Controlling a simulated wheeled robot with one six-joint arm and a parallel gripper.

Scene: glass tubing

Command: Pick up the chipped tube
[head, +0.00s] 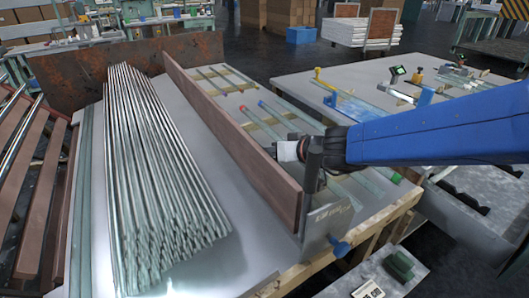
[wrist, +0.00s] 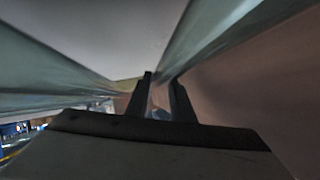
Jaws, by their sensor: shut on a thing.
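My gripper (head: 290,152) is low over the workbench, by the right side of the long brown board. In the wrist view its two dark fingers (wrist: 160,98) are shut on a clear greenish glass tube (wrist: 205,32), which runs up to the upper right. I see no chip on the visible part, so I cannot tell from the picture whether it is the chipped one. Another glass tube (wrist: 45,70) lies to the left in the wrist view, apart from the fingers. In the head view the gripper hides the held tube.
A large bundle of glass tubes (head: 155,170) lies left of the brown board (head: 235,140). Several tubes with coloured ends lie on wooden strips right of it. A rusty upright plate (head: 110,72) closes the back. A second table (head: 365,75) stands right.

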